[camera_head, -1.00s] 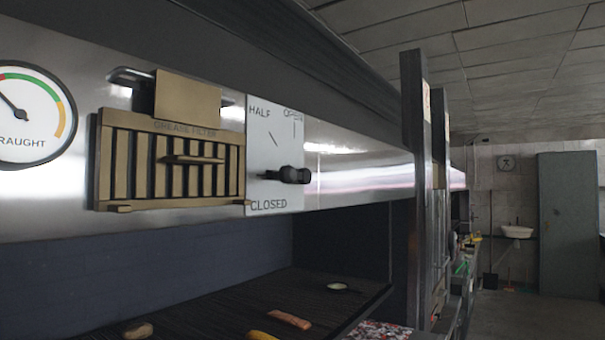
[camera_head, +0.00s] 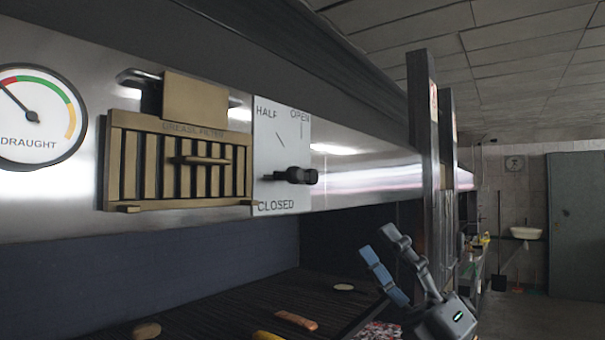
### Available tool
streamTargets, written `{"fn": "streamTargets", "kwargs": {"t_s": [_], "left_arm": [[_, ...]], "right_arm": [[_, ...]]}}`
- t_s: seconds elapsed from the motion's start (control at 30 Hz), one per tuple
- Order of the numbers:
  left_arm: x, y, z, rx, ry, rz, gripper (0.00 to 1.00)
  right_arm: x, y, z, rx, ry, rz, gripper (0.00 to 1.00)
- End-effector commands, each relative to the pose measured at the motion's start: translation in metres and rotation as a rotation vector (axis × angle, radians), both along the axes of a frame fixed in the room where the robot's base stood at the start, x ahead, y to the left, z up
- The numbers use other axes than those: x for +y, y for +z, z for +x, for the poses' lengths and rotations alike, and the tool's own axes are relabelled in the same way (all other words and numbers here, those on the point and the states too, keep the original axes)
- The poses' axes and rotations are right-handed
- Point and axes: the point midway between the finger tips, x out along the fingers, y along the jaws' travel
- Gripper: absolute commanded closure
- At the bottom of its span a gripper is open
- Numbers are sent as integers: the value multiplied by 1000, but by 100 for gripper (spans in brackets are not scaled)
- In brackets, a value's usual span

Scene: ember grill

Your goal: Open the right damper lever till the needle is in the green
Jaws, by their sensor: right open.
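The black damper lever (camera_head: 302,175) sits on a white plate (camera_head: 282,115) marked HALF, OPEN and CLOSED. Its knob sticks out near the plate's right edge, above CLOSED and below OPEN. The draught gauge (camera_head: 40,125) at the far left has red, green and yellow bands. Its needle points up-left toward the red band, outside the green. My right gripper (camera_head: 378,242) is open and empty at the lower right, below and right of the lever and apart from it. My left gripper is not in view.
A brass grease filter (camera_head: 180,165) with a handle is fixed between gauge and plate. Below the steel hood front, the dark grill (camera_head: 230,312) holds several food pieces. A dark upright post (camera_head: 425,150) stands right of the hood. The space before the lever looks clear.

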Motion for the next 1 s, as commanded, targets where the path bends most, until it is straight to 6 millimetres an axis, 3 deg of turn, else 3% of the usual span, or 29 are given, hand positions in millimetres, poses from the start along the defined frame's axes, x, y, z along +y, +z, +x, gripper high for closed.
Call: {"fn": "streamTargets", "kwargs": {"t_s": [0.03, 0.23, 0.37, 0.5, 0.63, 0.77, 1.0], "left_arm": [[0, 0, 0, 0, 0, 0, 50], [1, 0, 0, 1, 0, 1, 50], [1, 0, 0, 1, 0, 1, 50], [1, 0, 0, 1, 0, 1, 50], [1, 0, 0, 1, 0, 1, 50], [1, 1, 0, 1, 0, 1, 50], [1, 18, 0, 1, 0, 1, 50]], "right_arm": [[12, 21, -8, -89, -14, -110, 50], [46, 65, -24, -340, -118, -574, 50], [44, 84, -21, -419, -234, -860, 50], [25, 102, -14, -430, -359, -1087, 50], [7, 112, -11, -412, -436, -1203, 50], [2, 116, -8, -399, -462, -1245, 50], [29, 119, 10, -400, -457, -1246, 50]]}}
